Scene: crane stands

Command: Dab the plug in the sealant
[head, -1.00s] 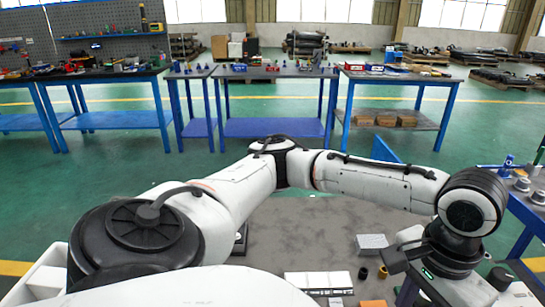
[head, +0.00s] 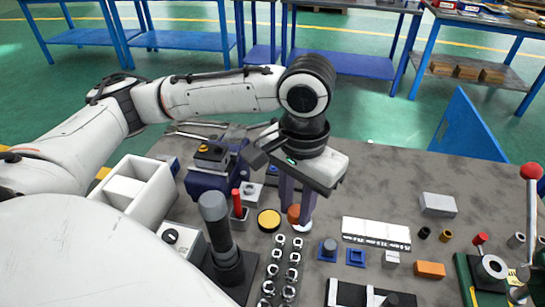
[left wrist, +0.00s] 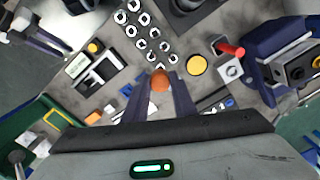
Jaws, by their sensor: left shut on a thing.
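My left gripper (head: 299,210) points down over the bench and is shut on a rounded orange-brown plug (head: 293,213). In the left wrist view the plug (left wrist: 160,81) sits between the fingertips of the left gripper (left wrist: 160,88). A round dish with a flat yellow surface, which looks like the sealant (head: 269,220), stands on the bench just left of the plug. The sealant (left wrist: 197,65) is right of the plug in the left wrist view, with a visible gap. A small white patch shows below the fingers; I cannot tell what it belongs to. My right gripper is out of view.
Several metal nuts (head: 292,258) stand in rows in front of the plug. A red-handled tool (head: 237,203) stands upright left of the sealant. A white slotted strip (head: 376,233) lies to the right.

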